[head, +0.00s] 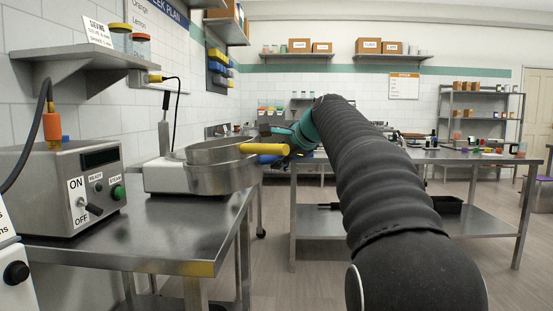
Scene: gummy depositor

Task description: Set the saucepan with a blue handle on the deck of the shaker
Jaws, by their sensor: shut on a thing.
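Two metal saucepan bodies overlap at the right end of the left bench. The upper one (212,151) has a yellow handle (264,149) pointing right. The lower one (222,180) seems to be the saucepan with the blue handle (270,159), most of which is hidden by the yellow one. My gripper (279,140), at the end of my dark arm, is at the handles and shut on what seems to be the blue handle; its fingertips are partly hidden. The white shaker (165,177) stands on the bench behind and left of the pans. The pans hide much of its deck; contact cannot be told.
A grey control box (68,187) with switches stands on the left bench (150,236). A wall shelf (75,60) with jars hangs above. Another steel table (470,158) with small items stands at the right. Floor between the benches is clear.

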